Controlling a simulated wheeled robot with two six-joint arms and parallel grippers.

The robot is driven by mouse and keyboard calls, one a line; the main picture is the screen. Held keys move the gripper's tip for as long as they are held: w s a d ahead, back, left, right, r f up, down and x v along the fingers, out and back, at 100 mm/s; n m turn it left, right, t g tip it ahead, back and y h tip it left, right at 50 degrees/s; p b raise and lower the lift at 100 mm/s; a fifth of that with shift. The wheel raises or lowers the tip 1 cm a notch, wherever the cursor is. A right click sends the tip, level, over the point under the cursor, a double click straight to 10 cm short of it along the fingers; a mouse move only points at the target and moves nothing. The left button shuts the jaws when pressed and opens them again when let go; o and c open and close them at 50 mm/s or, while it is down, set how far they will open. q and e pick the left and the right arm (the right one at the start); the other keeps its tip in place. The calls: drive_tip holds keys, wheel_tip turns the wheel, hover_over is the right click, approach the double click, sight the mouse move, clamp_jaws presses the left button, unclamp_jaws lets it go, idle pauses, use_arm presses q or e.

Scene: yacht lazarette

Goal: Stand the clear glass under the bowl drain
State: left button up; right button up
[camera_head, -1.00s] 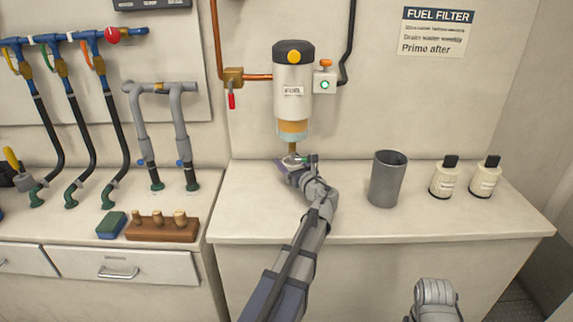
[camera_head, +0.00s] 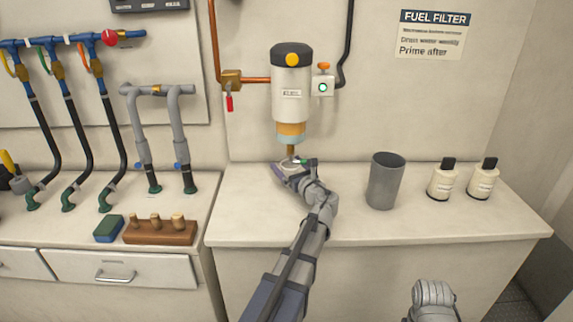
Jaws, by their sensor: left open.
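The fuel filter (camera_head: 291,88) hangs on the wall, with a clear amber bowl (camera_head: 291,131) at its lower end and a brass drain (camera_head: 291,150) pointing down from it. My left gripper (camera_head: 284,166) is just below the drain, low over the counter. It is open; its fingers are small and seen partly from behind. A small pale and green shape shows by the fingers, too small to tell what it is. I cannot make out a clear glass; my gripper and wrist may hide it.
A grey opaque cup (camera_head: 385,181) stands on the counter (camera_head: 270,225) right of my left arm. Two labelled bottles (camera_head: 441,181) (camera_head: 482,180) stand farther right. A peg block (camera_head: 160,232) and sponge (camera_head: 109,228) lie on the left counter. A red-handled valve (camera_head: 229,102) hangs above left.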

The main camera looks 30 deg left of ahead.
use_arm(q)
drive_tip(key=v, duration=1.1)
drive_tip(key=shift+w, duration=0.1)
idle(0.8)
